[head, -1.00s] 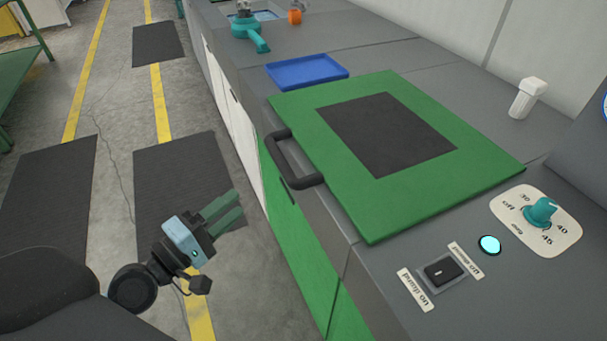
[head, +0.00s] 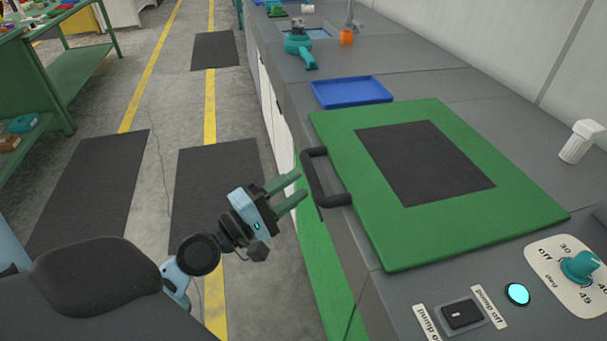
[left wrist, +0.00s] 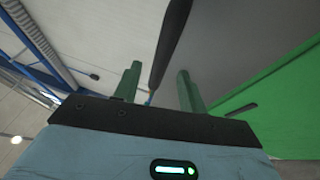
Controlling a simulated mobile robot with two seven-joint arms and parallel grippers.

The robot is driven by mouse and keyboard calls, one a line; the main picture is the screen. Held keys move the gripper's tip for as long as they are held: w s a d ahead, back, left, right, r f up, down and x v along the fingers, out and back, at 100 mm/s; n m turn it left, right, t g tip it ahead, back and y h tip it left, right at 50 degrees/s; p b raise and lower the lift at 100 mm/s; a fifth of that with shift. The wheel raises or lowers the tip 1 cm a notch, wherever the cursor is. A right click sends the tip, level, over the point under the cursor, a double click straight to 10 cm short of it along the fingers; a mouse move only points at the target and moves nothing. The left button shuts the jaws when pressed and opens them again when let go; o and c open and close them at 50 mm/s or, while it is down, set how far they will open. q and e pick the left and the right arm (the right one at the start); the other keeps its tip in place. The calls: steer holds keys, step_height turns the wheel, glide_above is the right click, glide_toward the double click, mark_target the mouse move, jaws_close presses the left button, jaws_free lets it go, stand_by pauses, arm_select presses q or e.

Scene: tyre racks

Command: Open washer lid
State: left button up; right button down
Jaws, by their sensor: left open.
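The washer lid (head: 365,190) is a green square panel with a dark centre, lying flat and shut on the grey counter. Its black bar handle (head: 316,187) sticks out from the left edge. My left gripper (head: 299,186) is open, with its two green fingers pointing at the handle and the tips close to its outer bar. In the left wrist view, the dark handle (left wrist: 172,40) runs between the lines of the two fingers of my left gripper (left wrist: 159,68). I cannot tell whether the tips touch it. My right gripper is out of view.
A blue tray (head: 352,92) lies beyond the lid. A pump switch (head: 462,314), a lit button (head: 517,294) and a teal dial (head: 580,267) are at the near right. Floor left of the counter is clear.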

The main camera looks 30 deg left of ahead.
arm_select(q)
steer(key=x, duration=0.3)
steer(key=shift+p, duration=0.35)
jaws_close()
